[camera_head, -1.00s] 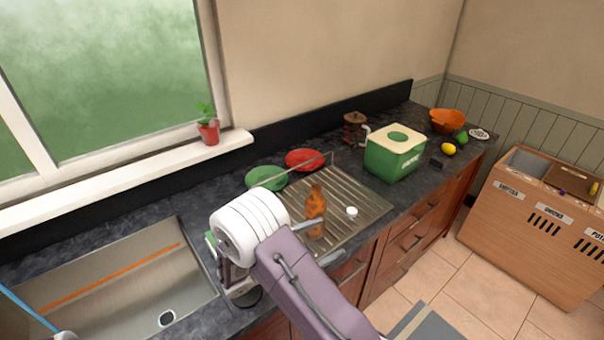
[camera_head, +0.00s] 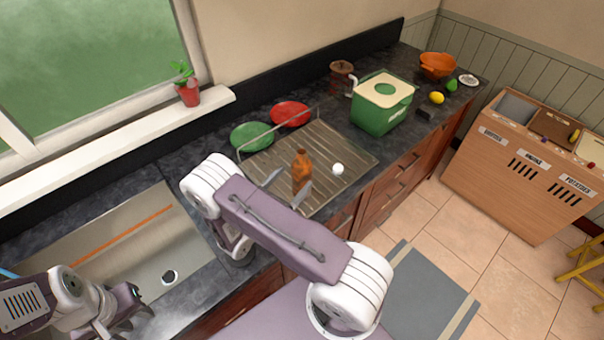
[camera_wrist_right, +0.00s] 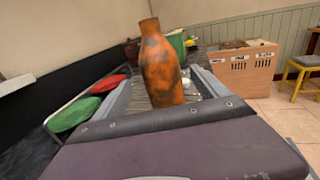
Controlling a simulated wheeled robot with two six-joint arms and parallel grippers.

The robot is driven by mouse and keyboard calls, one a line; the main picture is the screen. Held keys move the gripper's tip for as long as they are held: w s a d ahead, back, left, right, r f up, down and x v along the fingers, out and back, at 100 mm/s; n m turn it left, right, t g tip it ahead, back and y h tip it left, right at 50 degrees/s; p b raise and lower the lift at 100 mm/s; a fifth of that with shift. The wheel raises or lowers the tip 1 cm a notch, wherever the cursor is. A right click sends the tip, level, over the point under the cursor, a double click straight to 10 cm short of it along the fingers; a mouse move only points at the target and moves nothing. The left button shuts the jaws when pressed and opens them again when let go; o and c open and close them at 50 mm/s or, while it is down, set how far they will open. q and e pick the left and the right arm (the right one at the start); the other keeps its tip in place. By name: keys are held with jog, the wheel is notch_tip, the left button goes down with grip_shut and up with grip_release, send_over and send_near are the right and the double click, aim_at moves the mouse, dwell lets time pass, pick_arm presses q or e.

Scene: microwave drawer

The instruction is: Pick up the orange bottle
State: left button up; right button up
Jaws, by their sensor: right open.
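The orange bottle (camera_head: 302,172) stands upright on the ribbed metal drainboard (camera_head: 340,165). My right gripper (camera_head: 287,186) is open, with one finger on either side of the bottle's lower body. In the right wrist view the bottle (camera_wrist_right: 160,68) rises between the two grey fingers (camera_wrist_right: 163,90), its base hidden behind the gripper's dark front edge. I cannot tell whether either finger touches it. My left gripper (camera_head: 118,312) is low at the left, near the sink's front edge, and its jaw gap is unclear.
A thin rail with a green plate (camera_head: 252,136) and a red plate (camera_head: 290,114) stands behind the bottle. A small white object (camera_head: 338,169) lies right of it. The sink (camera_head: 120,255) is to the left. A green box (camera_head: 382,105) stands further right.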

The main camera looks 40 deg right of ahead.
aim_at(295, 176)
jog(key=shift+w+d+r+p, duration=0.1)
jog(key=shift+d+r+p, duration=0.2)
jog(key=shift+d+p, duration=0.3)
jog(key=shift+w+d+r+p, duration=0.1)
jog(key=shift+d+r+p, duration=0.2)
jog(key=shift+d, duration=0.35)
jog(key=shift+w+d+f, duration=0.2)
jog(key=shift+d, duration=0.25)
jog(key=shift+w+d+f, duration=0.15)
jog(key=shift+w+d, duration=0.05)
jog(key=shift+d, duration=0.2)
jog(key=shift+w+d+f, duration=0.15)
jog(key=shift+a, duration=0.2)
jog(key=c, duration=1.4)
jog(key=shift+d, duration=0.1)
